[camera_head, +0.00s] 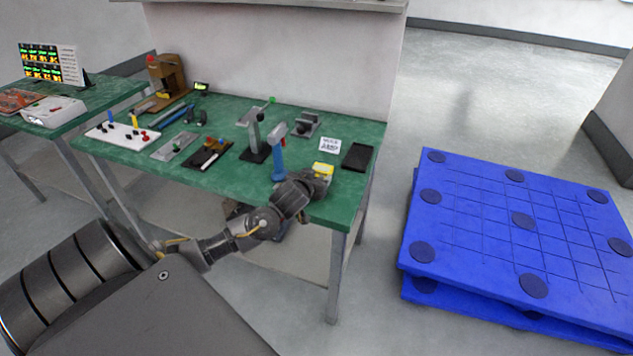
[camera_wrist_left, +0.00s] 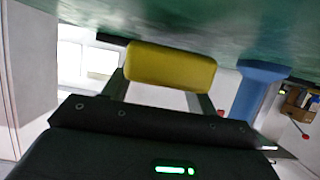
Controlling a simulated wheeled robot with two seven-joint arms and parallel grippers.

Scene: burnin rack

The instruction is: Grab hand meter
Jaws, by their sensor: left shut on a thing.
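The hand meter, a small yellow device (camera_head: 323,168), is at the front right part of the green table, with its top showing in the head view. My left gripper (camera_head: 319,178) reaches over the table's front edge and is shut on it. In the left wrist view the yellow body (camera_wrist_left: 170,64) sits between the two dark fingers, close to the green surface. I cannot tell whether it still touches the table. The gripper hides its lower part in the head view. My right gripper is not in view.
A blue-handled tool (camera_head: 278,160) stands just left of the meter, and a black tray (camera_head: 357,157) and a white printed card (camera_head: 330,144) lie nearby. A grey post on a black base (camera_head: 254,140) stands farther left. Blue pallets (camera_head: 480,215) are on the floor at right.

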